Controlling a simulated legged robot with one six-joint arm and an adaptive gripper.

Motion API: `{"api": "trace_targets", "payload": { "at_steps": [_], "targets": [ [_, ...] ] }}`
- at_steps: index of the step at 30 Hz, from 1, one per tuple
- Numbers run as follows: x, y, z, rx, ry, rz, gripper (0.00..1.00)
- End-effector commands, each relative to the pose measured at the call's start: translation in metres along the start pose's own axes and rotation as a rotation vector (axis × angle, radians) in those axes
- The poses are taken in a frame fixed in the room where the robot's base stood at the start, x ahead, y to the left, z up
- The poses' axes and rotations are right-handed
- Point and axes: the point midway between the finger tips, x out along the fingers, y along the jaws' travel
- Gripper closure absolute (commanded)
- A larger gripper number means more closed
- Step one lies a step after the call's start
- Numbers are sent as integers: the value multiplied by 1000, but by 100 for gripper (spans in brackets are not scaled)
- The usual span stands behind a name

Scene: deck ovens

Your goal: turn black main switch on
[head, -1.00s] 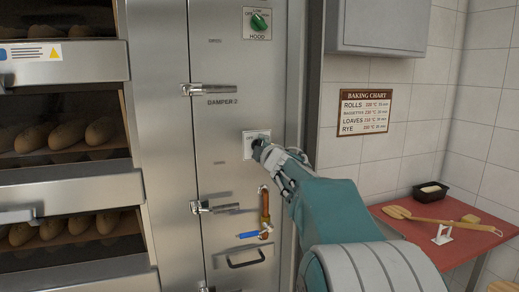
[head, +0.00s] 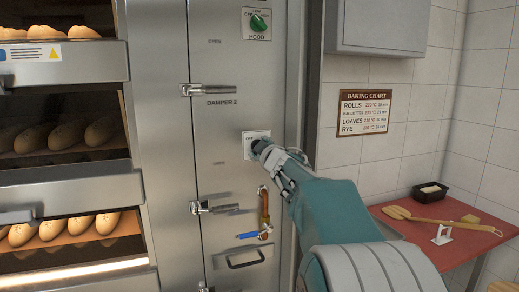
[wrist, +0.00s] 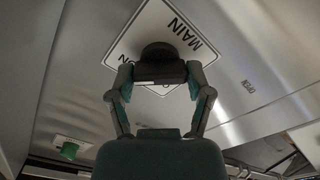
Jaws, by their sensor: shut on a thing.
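The black main switch (wrist: 160,68) is a dark knob on a white plate (wrist: 117,48) lettered "MAIN", seen close in the wrist view. In the head view the plate (head: 248,144) sits on the steel panel, and my gripper covers much of the knob. My gripper (head: 260,147) reaches it from the lower right. In the wrist view my gripper (wrist: 160,85) has its two fingers shut on the knob, one on each side. The "ON" lettering is partly hidden by the knob and fingers.
A green hood knob (head: 258,22) is above on the panel. Damper handles (head: 208,90) stick out left of the switch. A blue-handled valve (head: 250,235) and a black pull handle (head: 245,258) are below. Deck ovens with loaves (head: 70,228) stand at left, a red table (head: 440,232) at right.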

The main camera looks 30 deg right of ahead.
Motion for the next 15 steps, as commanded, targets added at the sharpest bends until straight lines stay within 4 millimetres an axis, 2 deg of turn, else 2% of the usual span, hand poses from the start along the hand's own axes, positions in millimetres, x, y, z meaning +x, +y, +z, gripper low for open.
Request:
{"api": "trace_targets", "payload": {
  "at_steps": [1, 10, 11, 12, 13, 15],
  "targets": [
    [1, -5, 7, 6, -14, -8, 82],
    [1, -5, 7, 6, -15, -8, 82],
    [1, -5, 7, 6, -15, -8, 21],
    [1, -5, 7, 6, -15, -8, 3],
    [1, -5, 7, 6, -14, -8, 0],
    [1, -4, 6, 5, -12, -7, 0]
  ]
}}
